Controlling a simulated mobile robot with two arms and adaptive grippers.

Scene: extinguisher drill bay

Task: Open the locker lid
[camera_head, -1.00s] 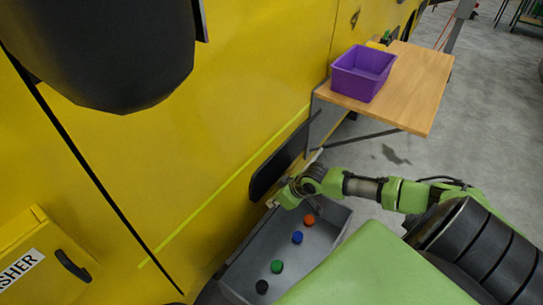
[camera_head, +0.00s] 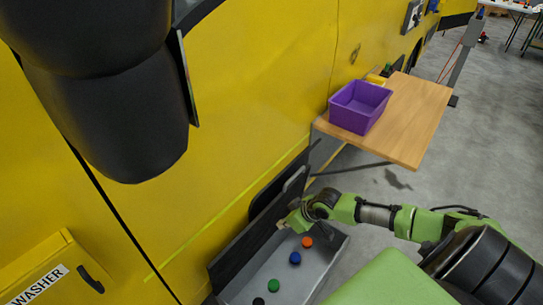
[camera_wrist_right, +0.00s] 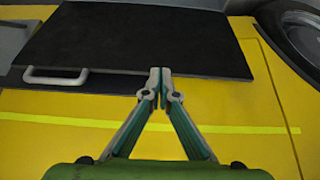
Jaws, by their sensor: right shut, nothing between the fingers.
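The grey locker (camera_head: 318,268) is at the bottom of the head view, open at the top, against the yellow vehicle side. Its dark lid (camera_head: 248,237) stands raised along the wall side. In the right wrist view the lid (camera_wrist_right: 140,38) is a black panel with a pale handle (camera_wrist_right: 56,76) on its edge. My right gripper (camera_head: 284,225) is beside the lid near its far end. In the wrist view its fingers (camera_wrist_right: 160,74) are shut and empty, with the tips at the lid's edge, away from the handle; contact is unclear. My left gripper is not in view.
Inside the locker are an orange (camera_head: 307,242), a blue (camera_head: 295,258), a green (camera_head: 274,285) and a black piece (camera_head: 259,301). A wooden shelf (camera_head: 415,115) with a purple bin (camera_head: 360,107) juts from the vehicle beyond.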

